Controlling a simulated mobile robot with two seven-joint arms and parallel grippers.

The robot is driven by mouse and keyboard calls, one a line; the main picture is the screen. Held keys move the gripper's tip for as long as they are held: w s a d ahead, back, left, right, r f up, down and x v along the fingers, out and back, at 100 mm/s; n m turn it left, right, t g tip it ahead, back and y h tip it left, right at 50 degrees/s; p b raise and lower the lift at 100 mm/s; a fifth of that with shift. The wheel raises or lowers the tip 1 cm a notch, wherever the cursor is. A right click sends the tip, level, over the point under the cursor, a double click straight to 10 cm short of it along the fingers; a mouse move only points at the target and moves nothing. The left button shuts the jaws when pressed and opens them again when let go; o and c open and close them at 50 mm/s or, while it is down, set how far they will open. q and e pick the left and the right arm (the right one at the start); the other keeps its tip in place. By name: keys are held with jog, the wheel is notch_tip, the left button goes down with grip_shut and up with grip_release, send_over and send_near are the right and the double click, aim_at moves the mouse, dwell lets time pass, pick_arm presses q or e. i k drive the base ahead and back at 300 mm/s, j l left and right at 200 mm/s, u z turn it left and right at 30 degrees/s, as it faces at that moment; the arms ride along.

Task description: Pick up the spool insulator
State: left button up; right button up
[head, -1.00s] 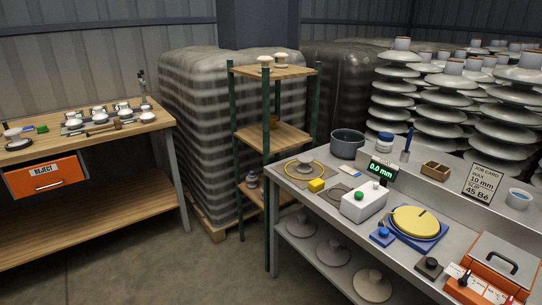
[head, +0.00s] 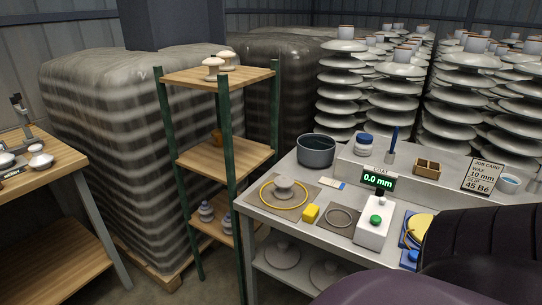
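Two small pale pieces with wide caps, the nearer one spool-like (head: 213,69) and the farther one (head: 229,59), stand on the top board of the green-posted shelf. A brown piece (head: 217,137) is on the middle board, partly hidden by a post. Two grey-purple ribbed insulators (head: 206,211) stand on the low board. A grey knobbed piece (head: 284,187) sits inside a yellow ring on the grey bench. I cannot tell for sure which of these is the spool insulator. Neither gripper shows; a dark arm part, likely mine, fills the lower right.
The shelf's green posts (head: 226,145) stand close to the grey bench (head: 265,217). A wooden table (head: 40,165) is at left, with open floor between. A wrapped pallet (head: 120,150) is behind.

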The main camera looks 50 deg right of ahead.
aim_at(283, 182)
jog(key=i+j+z, duration=0.1)
jog(key=i+z, duration=0.35)
jog(key=i+j+z, duration=0.25)
jog(key=i+z, duration=0.2)
jog(key=i+j+z, duration=0.2)
jog(key=z, duration=0.2)
jog(key=i+j+z, duration=0.15)
jog(key=j+z, duration=0.25)
jog(key=i+j+z, duration=0.15)
jog(key=z, duration=0.25)
jog(key=j+z, duration=0.45)
jog(key=i+j, duration=0.05)
